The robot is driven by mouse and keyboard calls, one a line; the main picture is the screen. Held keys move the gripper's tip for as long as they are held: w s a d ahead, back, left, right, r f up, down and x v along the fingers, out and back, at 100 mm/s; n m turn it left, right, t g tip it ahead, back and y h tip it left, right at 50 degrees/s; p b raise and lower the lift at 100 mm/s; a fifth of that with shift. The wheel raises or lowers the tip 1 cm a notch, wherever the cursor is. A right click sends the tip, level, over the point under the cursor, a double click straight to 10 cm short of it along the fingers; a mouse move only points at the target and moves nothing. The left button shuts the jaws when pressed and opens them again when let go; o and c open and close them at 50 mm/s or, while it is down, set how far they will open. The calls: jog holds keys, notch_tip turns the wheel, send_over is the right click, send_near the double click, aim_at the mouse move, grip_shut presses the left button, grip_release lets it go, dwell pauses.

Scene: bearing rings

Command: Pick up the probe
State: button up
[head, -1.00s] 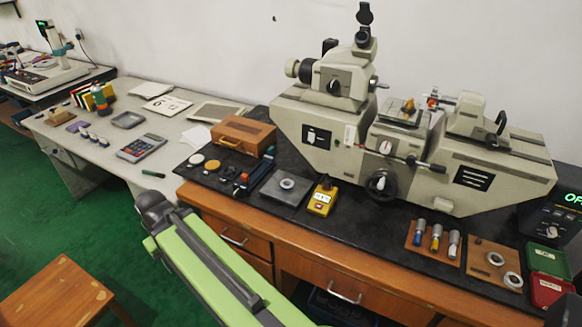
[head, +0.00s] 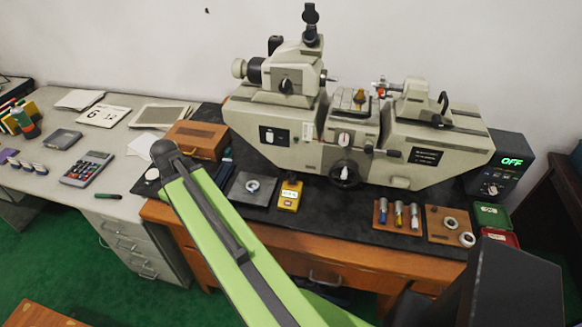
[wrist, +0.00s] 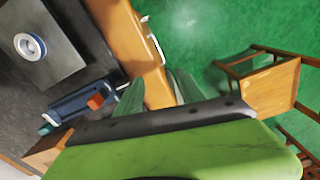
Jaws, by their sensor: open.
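I cannot tell for sure which thing is the probe. A blue tool (wrist: 80,103) with an orange-red block lies on the dark mat, left of my gripper in the wrist view. In the head view my arm partly hides that part of the mat. Three small cylinders (head: 399,214) with coloured bands stand on a wooden plate at the right. My gripper (wrist: 157,88) is open and empty, its pale fingers apart in the wrist view, over the desk's front edge. Its fingers cannot be made out in the head view.
A large grey measuring machine (head: 350,130) fills the back of the mat. A stool (wrist: 262,85) stands on the green floor.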

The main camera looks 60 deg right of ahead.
jog(key=s+d+r+p, duration=0.3)
jog(key=s+d+r, duration=0.15)
jog(key=d, duration=0.35)
jog(key=s+d+r+p, duration=0.35)
jog(key=d+r, duration=0.25)
jog(key=d, duration=0.3)
jog(key=n+p, duration=0.2)
jog(key=p, duration=0.4)
send_near(293, 177)
jog(key=f+b, duration=0.1)
jog(key=b, duration=0.3)
jog(key=f+b, duration=0.2)
jog(key=b, duration=0.2)
jog(key=f+b, duration=0.2)
jog(key=b, duration=0.2)
jog(key=shift+w+f+b, duration=0.1)
jog(key=shift+w+b, duration=0.2)
jog(key=shift+b, duration=0.05)
jog(key=f+b, duration=0.5)
jog(key=shift+s+d+f, duration=0.1)
jog(key=shift+s, duration=0.15)
grip_shut()
